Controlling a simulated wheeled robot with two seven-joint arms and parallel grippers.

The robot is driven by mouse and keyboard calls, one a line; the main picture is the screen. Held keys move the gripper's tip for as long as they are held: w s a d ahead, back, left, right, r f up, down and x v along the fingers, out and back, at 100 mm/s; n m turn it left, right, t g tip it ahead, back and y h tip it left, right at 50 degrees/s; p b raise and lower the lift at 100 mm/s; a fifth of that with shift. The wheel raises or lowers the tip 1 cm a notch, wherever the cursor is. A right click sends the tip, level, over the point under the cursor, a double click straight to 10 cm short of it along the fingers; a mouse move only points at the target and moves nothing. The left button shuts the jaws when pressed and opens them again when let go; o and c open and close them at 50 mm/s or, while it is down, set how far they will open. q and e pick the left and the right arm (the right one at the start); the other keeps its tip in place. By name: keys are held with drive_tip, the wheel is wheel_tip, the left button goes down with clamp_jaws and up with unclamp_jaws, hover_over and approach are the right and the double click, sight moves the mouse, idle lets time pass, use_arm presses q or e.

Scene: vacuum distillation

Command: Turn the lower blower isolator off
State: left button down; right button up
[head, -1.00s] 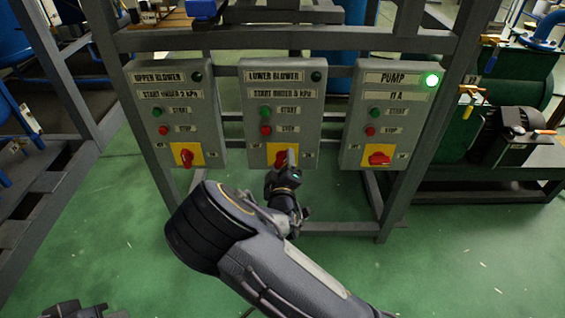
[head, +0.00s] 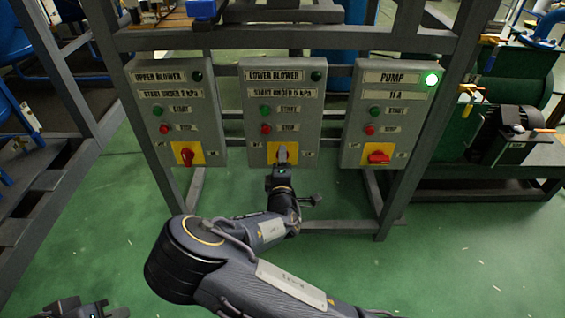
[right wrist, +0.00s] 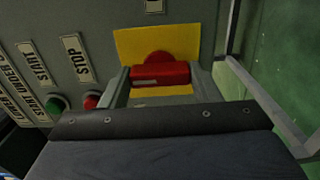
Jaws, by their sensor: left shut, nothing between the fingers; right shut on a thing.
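The lower blower box (head: 282,95) is the middle grey panel in the head view, with a dark lamp at its upper right. Its isolator is a red handle (right wrist: 160,74) on a yellow plate (right wrist: 195,40), low on the box. My right gripper (head: 282,158) is at this isolator and hides most of the handle in the head view. In the right wrist view its fingers (right wrist: 160,85) are shut on the handle, one at each end. The handle lies roughly across the direction of the label text, so about upright on the panel. My left gripper (head: 88,310) is shut and empty at the bottom left.
The upper blower box (head: 172,112) stands to the left, its red handle near upright and lamp dark. The pump box (head: 385,115) stands to the right with a lit green lamp and a level red handle. Grey frame bars surround the boxes. Green floor is open in front.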

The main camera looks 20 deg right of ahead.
idle(0.4)
drive_tip(key=o, duration=1)
drive_tip(key=p+v, duration=0.1)
drive_tip(key=v, duration=0.7)
drive_tip(key=shift+w, duration=0.1)
